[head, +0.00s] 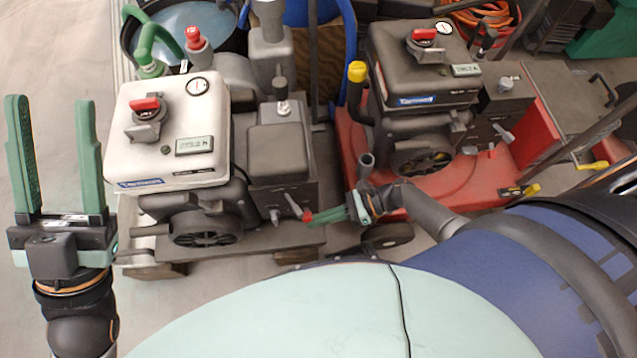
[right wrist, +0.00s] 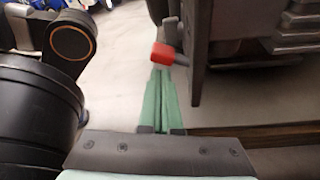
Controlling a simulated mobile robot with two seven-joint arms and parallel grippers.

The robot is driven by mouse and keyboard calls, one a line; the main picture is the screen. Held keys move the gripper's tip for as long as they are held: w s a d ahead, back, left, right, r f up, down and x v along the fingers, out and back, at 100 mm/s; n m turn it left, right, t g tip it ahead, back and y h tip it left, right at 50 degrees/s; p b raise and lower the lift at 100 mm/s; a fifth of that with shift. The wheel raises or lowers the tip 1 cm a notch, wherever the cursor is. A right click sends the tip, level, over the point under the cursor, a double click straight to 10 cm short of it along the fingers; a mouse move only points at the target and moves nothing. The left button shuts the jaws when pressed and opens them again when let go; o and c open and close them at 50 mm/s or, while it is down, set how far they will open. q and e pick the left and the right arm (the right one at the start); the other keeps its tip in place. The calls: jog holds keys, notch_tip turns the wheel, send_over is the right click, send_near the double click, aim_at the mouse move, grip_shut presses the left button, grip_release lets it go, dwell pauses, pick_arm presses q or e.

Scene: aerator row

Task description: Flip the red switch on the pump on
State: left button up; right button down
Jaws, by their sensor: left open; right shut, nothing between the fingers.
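The white-topped pump (head: 205,165) stands left of centre in the head view. A grey lever with a red tip (head: 307,215) sticks out from its lower front right side. The red tip also shows in the right wrist view (right wrist: 162,54). My right gripper (head: 319,216) is shut and empty, with its green fingertips (right wrist: 163,70) right at the red tip; I cannot tell whether they touch. A red knob (head: 145,104) sits on the white top. My left gripper (head: 51,101) is open and empty, upright left of the white pump.
A dark-topped machine (head: 420,68) with another red knob (head: 424,34) stands on a red base to the right. A green-handled valve (head: 150,48) and a round tub (head: 185,18) are behind the white pump. Floor is clear at far left.

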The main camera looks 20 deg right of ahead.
pick_arm(q)
jog(key=shift+w+a+r+p, duration=0.1)
jog(key=shift+r+p, duration=0.7)
jog(key=shift+r, duration=0.05)
pick_arm(e)
jog(key=shift+r, duration=0.85)
jog(key=shift+w+r, duration=0.1)
jog(key=shift+w, duration=0.05)
